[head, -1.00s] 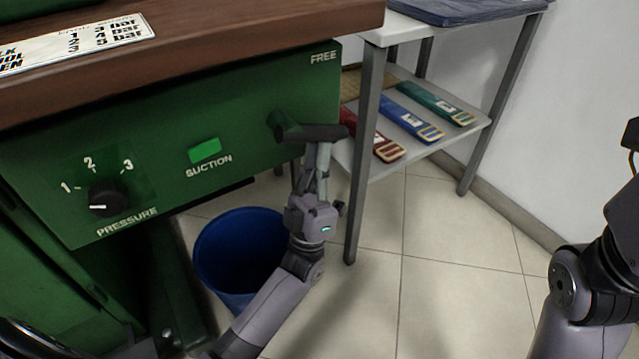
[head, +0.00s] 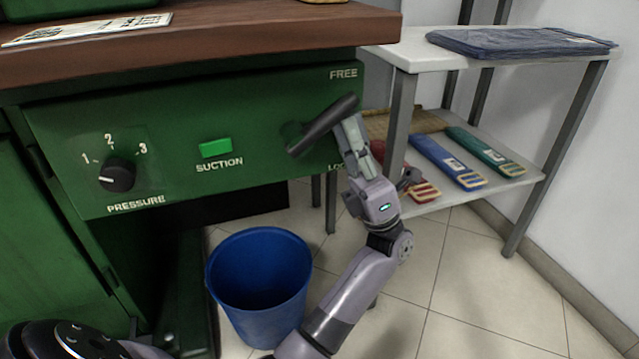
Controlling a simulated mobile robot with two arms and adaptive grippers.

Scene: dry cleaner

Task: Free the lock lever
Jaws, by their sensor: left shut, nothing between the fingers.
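The lock lever (head: 322,126) is a dark handle on the right end of the green machine panel (head: 70,140). It is tilted, its free end up to the right, toward the printed word FREE (head: 343,74). A partly hidden label starting with LO shows below it. My left gripper (head: 350,122) is shut with nothing between its fingers. Its fingertips are at the right underside of the lever, seemingly touching it. My right gripper is not in view.
A pressure knob (head: 117,175) and a green suction button (head: 215,148) are on the panel. A blue bin (head: 259,275) stands on the floor below. A grey shelf table (head: 404,97) with folded cloth (head: 520,42) and colored straps stands close at right.

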